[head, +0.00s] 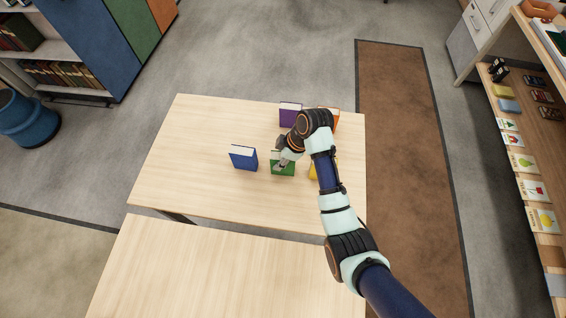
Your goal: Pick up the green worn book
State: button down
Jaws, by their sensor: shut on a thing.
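The green book (288,169) stands upright on the far wooden table (180,150), between a blue book and a yellow book. My gripper (281,163) is at the green book and shut on it, at its upper left part. The gripper and wrist hide part of the book's top. Wear on the cover is too small to make out. I cannot tell whether the book touches the table.
A blue book (243,158) stands left of the green one. A yellow book (313,171) is close on the right, partly behind my arm. A purple book (290,114) and an orange book (334,121) stand farther back. The table's left side is clear.

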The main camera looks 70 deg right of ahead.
notch_tip(320, 180, up, 20)
jog(key=p, duration=1.1)
